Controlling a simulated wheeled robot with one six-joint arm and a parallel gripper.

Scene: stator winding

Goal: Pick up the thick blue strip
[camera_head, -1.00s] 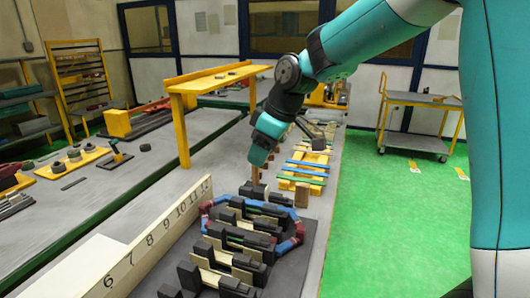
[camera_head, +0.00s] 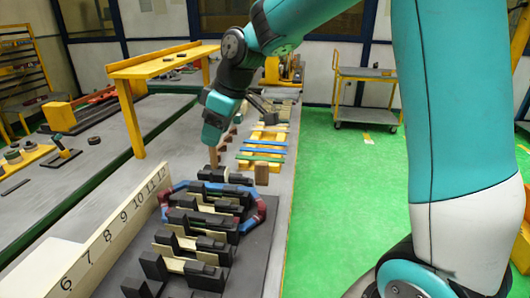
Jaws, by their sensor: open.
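A yellow rack (camera_head: 243,165) on the grey bench carries several long thin strips lying across it. Two blue strips lie one behind the other, one (camera_head: 266,143) farther and one (camera_head: 263,151) nearer, with a green strip (camera_head: 260,159) in front. I cannot tell which blue one is thicker. My teal arm reaches over the bench from the right. The dark part at its end, which looks like my gripper (camera_head: 264,105), is above and behind the strips, apart from them. It is open and empty; its fingertips are small and unclear.
A stator fixture with black blocks (camera_head: 205,218) and a red-blue ring (camera_head: 256,212) stands in front. A numbered cream board (camera_head: 110,235) runs along its left. A yellow shelf (camera_head: 150,62) stands to the left. Small brown blocks (camera_head: 261,175) stand near the rack. Green floor is open on the right.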

